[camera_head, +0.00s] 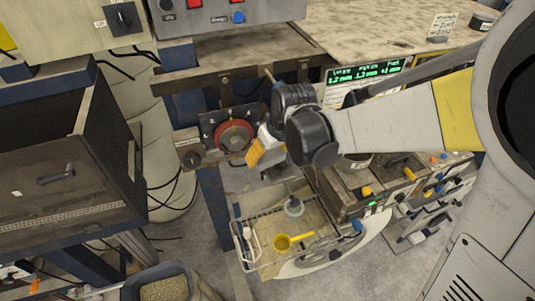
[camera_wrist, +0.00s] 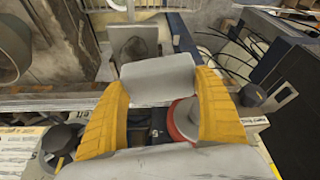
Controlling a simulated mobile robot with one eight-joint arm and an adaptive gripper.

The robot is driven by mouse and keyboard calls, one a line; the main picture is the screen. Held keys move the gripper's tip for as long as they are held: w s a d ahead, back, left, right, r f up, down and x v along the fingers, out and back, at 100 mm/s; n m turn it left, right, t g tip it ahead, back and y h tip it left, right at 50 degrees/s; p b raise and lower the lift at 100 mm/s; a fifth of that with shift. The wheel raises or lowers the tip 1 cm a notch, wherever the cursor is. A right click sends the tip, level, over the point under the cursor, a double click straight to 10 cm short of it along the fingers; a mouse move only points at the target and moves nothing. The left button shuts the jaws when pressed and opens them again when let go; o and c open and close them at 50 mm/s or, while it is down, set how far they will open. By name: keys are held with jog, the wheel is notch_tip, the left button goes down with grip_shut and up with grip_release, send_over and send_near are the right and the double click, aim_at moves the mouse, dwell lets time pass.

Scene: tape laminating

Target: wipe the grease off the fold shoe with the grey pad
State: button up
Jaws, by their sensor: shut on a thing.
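My gripper (camera_head: 262,153) has yellow fingers and is in front of the panel with the red dial in the head view. In the wrist view the fingers are closed on the sides of a pale grey block, the grey pad (camera_wrist: 157,80). The pad is hard to make out in the head view. A grey plate with a darker patch (camera_wrist: 135,48) shows just beyond the pad in the wrist view. It may be the fold shoe, but I cannot be sure. I cannot tell whether the pad touches it, or whether the patch is grease.
The red dial (camera_head: 235,135) is close to my gripper. A wire basket (camera_head: 262,233) with a yellow scoop (camera_head: 283,242) stands below. A wooden box (camera_head: 350,195) with yellow-handled tools is at right. Loose black cables (camera_head: 165,185) hang at left.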

aim_at(268, 153)
jog(key=shift+r, duration=0.2)
jog(key=shift+r+p, duration=0.95)
jog(key=shift+r, duration=0.6)
jog(key=shift+f, duration=0.1)
